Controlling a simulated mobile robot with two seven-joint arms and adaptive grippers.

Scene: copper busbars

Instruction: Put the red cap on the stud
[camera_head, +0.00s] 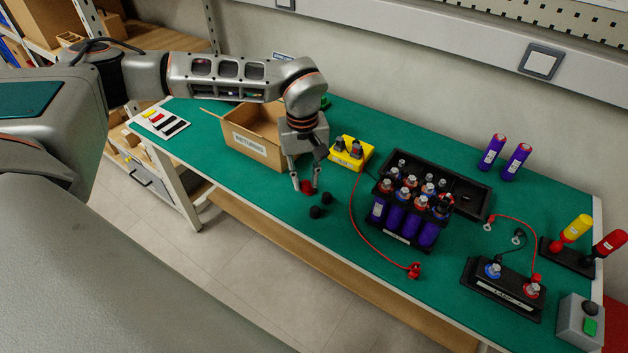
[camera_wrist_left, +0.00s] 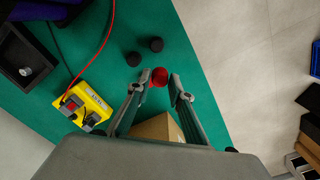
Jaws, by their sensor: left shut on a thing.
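The red cap (camera_head: 307,187) is between the fingertips of my left gripper (camera_head: 306,186), low over the green table near its front edge. The wrist view also shows the red cap (camera_wrist_left: 159,77) between the two fingers of my left gripper (camera_wrist_left: 160,82), which is shut on it. Several metal studs stand on the battery pack (camera_head: 410,205). The lamp block (camera_head: 503,288) carries one stud with a blue base (camera_head: 493,270) and one with a red base (camera_head: 532,290). I cannot tell which stud the task means. My right gripper is not in view.
Two black caps (camera_head: 315,212) stand just in front of the gripper. A cardboard box (camera_head: 250,147) and a yellow block (camera_head: 351,153) are behind it. A red cable (camera_head: 355,222) curves across the table. Two purple cells (camera_head: 492,152) stand at the back.

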